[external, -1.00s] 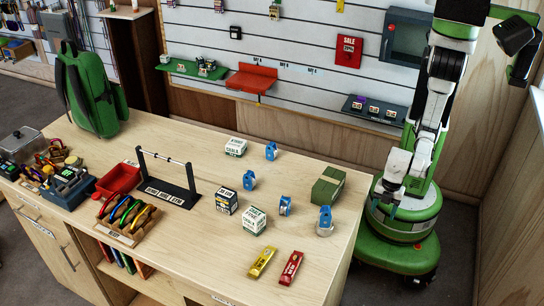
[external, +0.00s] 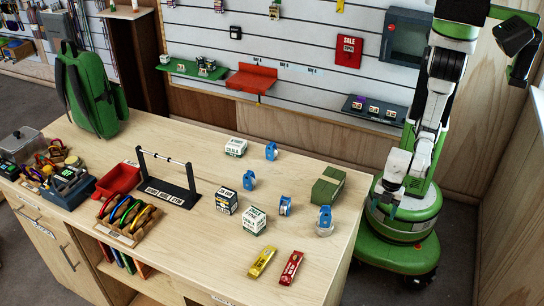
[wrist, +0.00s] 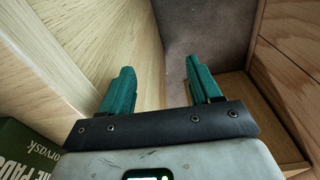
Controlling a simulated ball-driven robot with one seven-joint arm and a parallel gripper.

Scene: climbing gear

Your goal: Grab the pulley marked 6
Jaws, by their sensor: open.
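Several blue pulleys stand on the wooden table (external: 190,235): one at the back (external: 271,151), one left of centre (external: 249,180), one in the middle (external: 285,207) and one near the right edge (external: 324,222). Their numbers are too small to read, so I cannot tell which is marked 6. My gripper (wrist: 160,68) is open and empty in the wrist view, pointing down past the table's edge. In the external view my gripper (external: 391,207) hangs right of the table, apart from every pulley. No pulley shows in the wrist view.
A green box (external: 328,186) stands near the table's right edge; it also shows in the wrist view (wrist: 28,155). Small cartons (external: 254,221) stand among the pulleys. Yellow (external: 262,262) and red (external: 291,267) bars lie in front. A black rack (external: 170,190) stands left.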

